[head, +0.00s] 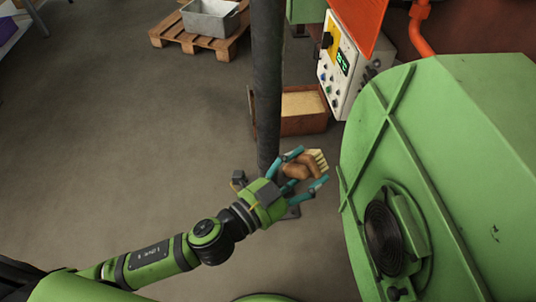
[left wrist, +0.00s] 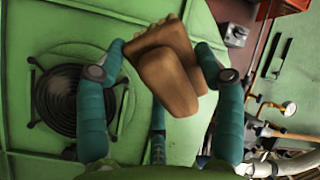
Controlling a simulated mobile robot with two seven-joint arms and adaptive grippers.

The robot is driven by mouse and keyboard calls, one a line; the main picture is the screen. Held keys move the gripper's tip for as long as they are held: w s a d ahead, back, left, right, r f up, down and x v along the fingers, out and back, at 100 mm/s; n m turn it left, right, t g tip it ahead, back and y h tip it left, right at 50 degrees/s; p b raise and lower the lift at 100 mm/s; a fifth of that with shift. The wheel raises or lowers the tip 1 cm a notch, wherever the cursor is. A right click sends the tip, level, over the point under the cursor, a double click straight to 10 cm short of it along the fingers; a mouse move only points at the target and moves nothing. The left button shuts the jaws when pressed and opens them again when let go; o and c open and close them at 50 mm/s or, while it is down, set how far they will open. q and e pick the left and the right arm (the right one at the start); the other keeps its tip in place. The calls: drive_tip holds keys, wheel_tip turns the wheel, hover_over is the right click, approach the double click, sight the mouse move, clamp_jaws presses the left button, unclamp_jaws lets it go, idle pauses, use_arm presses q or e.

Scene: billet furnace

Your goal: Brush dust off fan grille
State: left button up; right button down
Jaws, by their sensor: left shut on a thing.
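My left gripper (head: 308,173) is shut on a brush (head: 299,168) with a brown wooden body and pale bristles, held in the air left of the green furnace housing. The brush also shows between the teal fingers in the left wrist view (left wrist: 166,68). The fan grille (head: 384,238) is a dark round disc of rings on the green housing, in the lower right of the head view; it also shows at the left of the left wrist view (left wrist: 60,100). The brush is apart from the grille. Dust on the grille cannot be made out. My right gripper is not in view.
A dark vertical pole (head: 267,80) stands just behind my left gripper. A control box (head: 342,66) with a green display and a brown bin (head: 303,112) stand beyond. A pallet (head: 176,32) carries a metal tub (head: 211,18). The floor at left is clear.

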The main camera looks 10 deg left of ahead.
use_arm(q)
drive_tip(key=s+d+f+m+g+h+b, duration=0.1)
drive_tip(key=d+f+m+g+h+b, duration=0.25)
drive_tip(key=f, duration=0.45)
drive_tip(key=m+g+h+b, duration=0.3)
drive_tip(key=g+b, duration=0.1)
drive_tip(key=g, duration=0.1)
approach(367, 225)
drive_tip(key=shift+t+y, duration=0.25)
drive_tip(key=shift+r+x, duration=0.2)
drive_tip(key=shift+x, duration=2.05)
drive_tip(key=shift+s, duration=0.15)
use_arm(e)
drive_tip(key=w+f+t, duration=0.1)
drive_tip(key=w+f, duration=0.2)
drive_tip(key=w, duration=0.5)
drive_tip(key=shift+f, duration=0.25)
use_arm(q)
drive_tip(key=shift+p+x, duration=0.45)
drive_tip(key=shift+x, duration=0.55)
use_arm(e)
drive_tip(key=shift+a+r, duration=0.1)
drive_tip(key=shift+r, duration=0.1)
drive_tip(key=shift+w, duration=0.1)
